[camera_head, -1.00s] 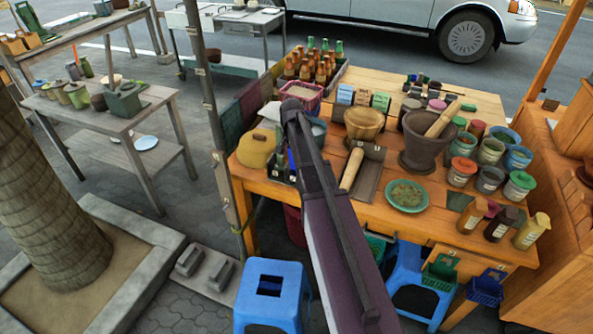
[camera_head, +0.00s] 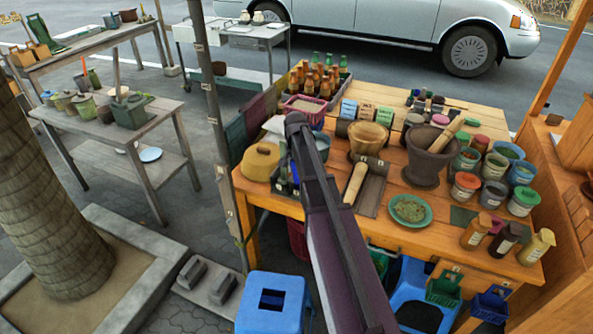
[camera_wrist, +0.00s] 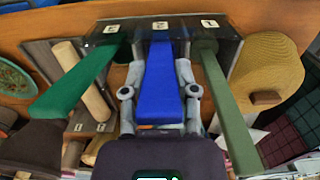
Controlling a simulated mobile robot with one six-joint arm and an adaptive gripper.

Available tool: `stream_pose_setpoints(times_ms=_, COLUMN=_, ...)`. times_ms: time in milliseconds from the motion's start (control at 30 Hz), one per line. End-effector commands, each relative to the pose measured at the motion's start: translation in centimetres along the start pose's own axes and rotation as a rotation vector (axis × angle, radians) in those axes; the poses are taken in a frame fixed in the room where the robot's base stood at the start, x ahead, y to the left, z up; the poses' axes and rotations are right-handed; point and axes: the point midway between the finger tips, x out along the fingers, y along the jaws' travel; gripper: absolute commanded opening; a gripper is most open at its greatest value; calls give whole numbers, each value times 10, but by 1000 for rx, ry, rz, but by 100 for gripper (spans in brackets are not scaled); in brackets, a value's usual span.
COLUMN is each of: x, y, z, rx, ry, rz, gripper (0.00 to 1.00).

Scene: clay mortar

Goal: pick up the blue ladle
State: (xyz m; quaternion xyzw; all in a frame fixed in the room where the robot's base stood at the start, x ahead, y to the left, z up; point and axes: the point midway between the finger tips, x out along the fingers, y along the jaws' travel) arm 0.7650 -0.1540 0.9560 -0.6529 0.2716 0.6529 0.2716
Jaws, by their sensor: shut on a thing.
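The blue ladle (camera_wrist: 160,75) shows in the wrist view as a flat blue handle in the middle of a dark labelled holder (camera_wrist: 222,47). My gripper (camera_wrist: 160,92) is shut on this handle, with one finger at each side. A bright green handle (camera_wrist: 75,82) stands to its left and a dull green handle (camera_wrist: 226,105) to its right, both apart from the fingers. The ladle's lower end is hidden. In the head view my arm covers the gripper and most of the holder, at the left end of the wooden table (camera_head: 350,229).
A wooden roller (camera_wrist: 84,82) on a dark tray lies left of the holder. A tan lidded pot (camera_wrist: 268,75) stands close on the right. A stone mortar (camera_head: 425,160), a green plate (camera_head: 410,210) and several jars crowd the table. A blue stool (camera_head: 262,305) stands in front.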

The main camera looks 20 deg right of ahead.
Motion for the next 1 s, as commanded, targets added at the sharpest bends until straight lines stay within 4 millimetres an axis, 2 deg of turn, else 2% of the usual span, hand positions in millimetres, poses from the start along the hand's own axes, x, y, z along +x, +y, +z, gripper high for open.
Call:
stream_pose_setpoints(times_ms=700, x=-70, y=0, z=0, rx=1, ry=0, rz=0, gripper=0)
stream_pose_setpoints(times_ms=1000, x=-90, y=0, z=0, rx=1, ry=0, rz=0, gripper=0)
